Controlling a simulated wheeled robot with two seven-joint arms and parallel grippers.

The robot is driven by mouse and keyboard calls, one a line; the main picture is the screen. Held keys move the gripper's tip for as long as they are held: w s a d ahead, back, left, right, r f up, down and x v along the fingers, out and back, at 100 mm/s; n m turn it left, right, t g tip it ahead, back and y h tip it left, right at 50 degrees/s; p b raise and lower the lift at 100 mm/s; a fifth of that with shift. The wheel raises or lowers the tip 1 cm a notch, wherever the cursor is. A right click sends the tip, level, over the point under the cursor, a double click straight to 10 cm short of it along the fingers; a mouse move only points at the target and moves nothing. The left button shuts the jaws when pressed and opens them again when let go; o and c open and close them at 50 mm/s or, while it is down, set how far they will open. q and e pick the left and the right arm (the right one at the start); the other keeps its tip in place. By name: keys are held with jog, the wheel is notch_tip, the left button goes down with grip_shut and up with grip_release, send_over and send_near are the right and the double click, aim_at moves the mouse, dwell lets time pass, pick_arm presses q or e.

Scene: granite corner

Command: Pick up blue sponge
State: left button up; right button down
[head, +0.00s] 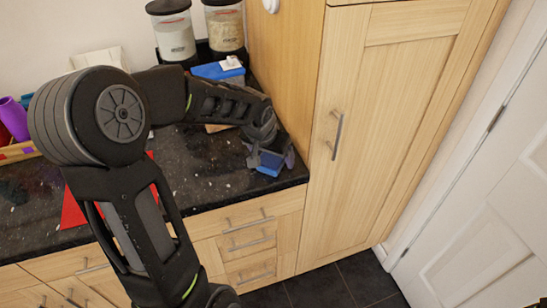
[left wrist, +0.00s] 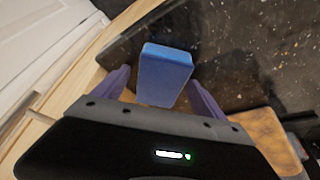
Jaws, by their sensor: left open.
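The blue sponge (head: 270,163) is a small blue block on the dark granite counter, near its front right corner beside the tall wooden cabinet. It also shows in the left wrist view (left wrist: 164,75), lying between the two purple-grey fingers. My left gripper (head: 271,160) is open, with one finger on each side of the sponge; I cannot tell whether either finger touches it. The gripper hides part of the sponge in the head view. My right gripper is not in view.
The tall cabinet (head: 369,120) stands close on the right of my left gripper. Behind the arm are two lidded jars (head: 175,36) and a blue-topped item (head: 218,71). A wooden board (left wrist: 268,133) lies near the gripper. A red item (head: 73,210) lies at the left.

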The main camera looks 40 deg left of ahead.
pick_arm(q)
jog(key=shift+c, duration=0.5)
jog(key=c, duration=1.5)
jog(key=shift+o, duration=0.2)
notch_tip(320, 180, up, 10)
jog(key=b, duration=0.1)
